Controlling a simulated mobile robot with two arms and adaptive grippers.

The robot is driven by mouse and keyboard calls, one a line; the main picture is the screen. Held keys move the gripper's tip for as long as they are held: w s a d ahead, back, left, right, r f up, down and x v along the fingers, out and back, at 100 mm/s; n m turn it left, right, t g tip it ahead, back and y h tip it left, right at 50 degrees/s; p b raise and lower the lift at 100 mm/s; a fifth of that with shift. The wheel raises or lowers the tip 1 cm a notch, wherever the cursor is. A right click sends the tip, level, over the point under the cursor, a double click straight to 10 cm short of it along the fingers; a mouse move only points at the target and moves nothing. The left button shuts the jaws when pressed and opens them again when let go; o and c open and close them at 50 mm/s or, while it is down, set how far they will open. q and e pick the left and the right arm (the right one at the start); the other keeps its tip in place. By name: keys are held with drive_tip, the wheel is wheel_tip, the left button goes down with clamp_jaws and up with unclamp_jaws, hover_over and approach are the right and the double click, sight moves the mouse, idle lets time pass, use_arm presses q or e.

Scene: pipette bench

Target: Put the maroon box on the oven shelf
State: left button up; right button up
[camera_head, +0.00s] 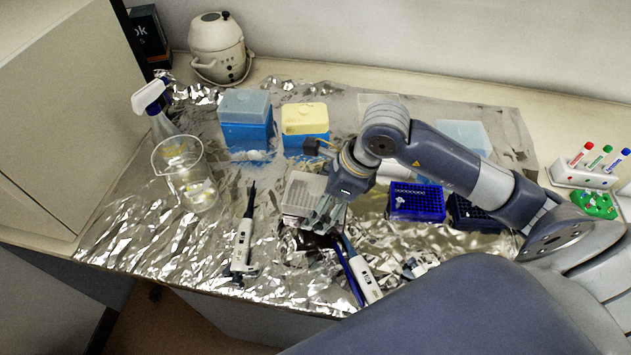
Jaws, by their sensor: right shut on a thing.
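I see no maroon box and no oven shelf in the head view. My right gripper (322,220) reaches down from the right over the foil-covered bench. It is shut at the upper end of a blue-and-white pipette (362,277), which lies slanted towards the front edge. The exact contact is hard to see, as the fingers and dark shadow hide it. A white tip rack (301,191) is just behind the fingers and partly covered by them. My left gripper is out of view.
A second pipette (242,240), beaker (186,178) and spray bottle (154,104) stand or lie left. Behind are a blue box (245,135) and a yellow-lidded box (305,119). Blue racks (417,203) and a marker stand (580,174) are right. Foil (160,250) is bare at front left.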

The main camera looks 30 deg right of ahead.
drive_tip(key=w, duration=0.2)
drive_tip(key=w+d+p, duration=0.1)
drive_tip(key=w, duration=0.1)
drive_tip(key=w+d+p, duration=0.1)
drive_tip(key=w, duration=0.1)
drive_tip(key=shift+w+f, duration=0.1)
drive_tip(key=shift+f, duration=0.05)
drive_tip(key=shift+w+d+f, duration=0.1)
drive_tip(key=shift+w+f, duration=0.1)
drive_tip(key=shift+w, duration=0.2)
wheel_tip(320, 180, down, 3)
drive_tip(key=shift+r+p, duration=0.2)
drive_tip(key=shift+p, duration=0.75)
drive_tip(key=shift+f, duration=0.45)
drive_tip(key=shift+f+b, duration=0.2)
drive_tip(key=shift+b, duration=0.1)
drive_tip(key=o, duration=1.1)
drive_tip(key=shift+r, duration=0.1)
